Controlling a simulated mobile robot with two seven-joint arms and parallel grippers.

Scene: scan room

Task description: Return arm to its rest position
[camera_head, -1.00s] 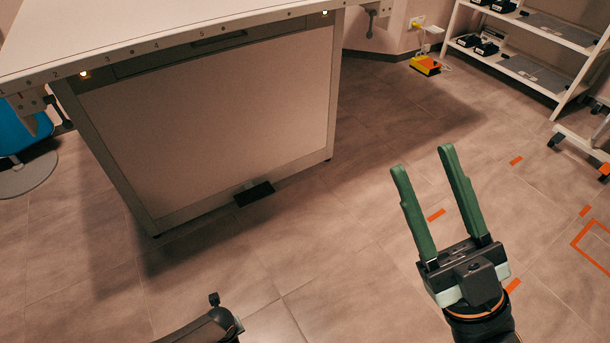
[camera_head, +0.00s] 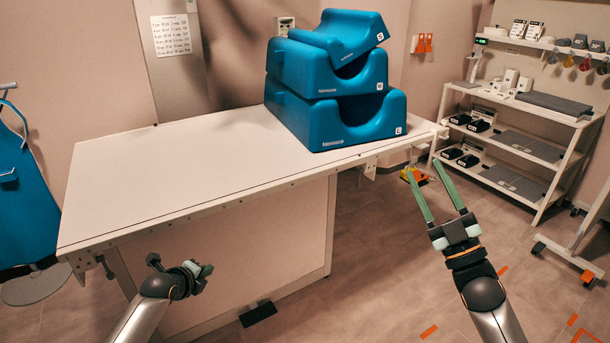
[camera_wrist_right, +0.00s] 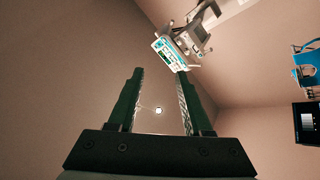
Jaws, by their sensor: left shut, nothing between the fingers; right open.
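My right gripper (camera_head: 424,169) is at the right in the head view, raised in front of the table's right end. Its two long green fingers are apart and point up and away, with nothing between them. The right wrist view shows the same open gripper (camera_wrist_right: 160,72), also empty, against a plain wall or ceiling. My left gripper (camera_head: 206,270) is low at the left of the head view, in front of the table's near edge. It is shut and holds nothing. Its fingers are seen small and partly end-on.
A white table (camera_head: 180,165) carries stacked blue foam supports (camera_head: 300,90) at its right end. A shelf rack (camera_head: 530,150) stands at the right, and a blue apron (camera_head: 25,185) hangs at the left. Floor shows between table and rack.

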